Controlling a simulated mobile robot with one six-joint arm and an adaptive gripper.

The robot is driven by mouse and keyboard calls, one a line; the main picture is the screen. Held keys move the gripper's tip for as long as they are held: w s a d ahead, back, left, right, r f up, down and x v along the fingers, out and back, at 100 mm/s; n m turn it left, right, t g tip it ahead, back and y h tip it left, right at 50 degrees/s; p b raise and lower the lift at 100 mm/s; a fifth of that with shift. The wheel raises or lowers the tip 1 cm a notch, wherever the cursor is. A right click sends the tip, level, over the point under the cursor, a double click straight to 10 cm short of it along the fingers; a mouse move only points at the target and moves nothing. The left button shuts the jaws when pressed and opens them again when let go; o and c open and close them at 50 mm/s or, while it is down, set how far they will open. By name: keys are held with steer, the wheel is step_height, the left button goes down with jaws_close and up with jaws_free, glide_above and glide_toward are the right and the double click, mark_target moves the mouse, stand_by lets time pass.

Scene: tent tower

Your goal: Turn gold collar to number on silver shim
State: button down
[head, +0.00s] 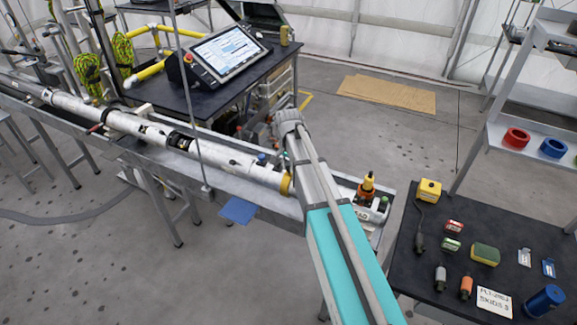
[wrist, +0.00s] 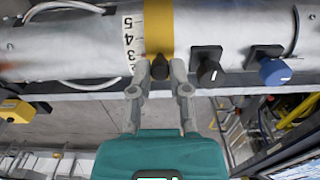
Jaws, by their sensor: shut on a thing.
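The gold collar (wrist: 159,25) is a band around the silver tube, with a dark knob (wrist: 159,68) at its lower edge. My gripper (wrist: 159,80) is shut on this knob, one finger on each side. A white scale (wrist: 130,35) with black numbers runs beside the collar on its left; 5, 4 and 3 show, and a partly seen number lies below. In the head view the collar (head: 286,184) is at the tube's right end, partly behind my arm. A silver tag, likely the silver shim (head: 524,257), lies on the right table; its number is too small to read.
A black knob (wrist: 207,65) and a blue knob (wrist: 272,68) stick out of the tube right of the collar. The dark right table (head: 420,275) also holds a blue tag (head: 548,268), a sign (head: 494,301) and small parts. Open floor lies behind.

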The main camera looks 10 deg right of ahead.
steer(key=w+d, duration=0.2)
steer(key=w, duration=0.1)
steer(key=shift+s, duration=0.1)
stand_by(0.3)
steer(key=c, duration=0.6)
jaws_free()
steer(key=shift+s, duration=0.1)
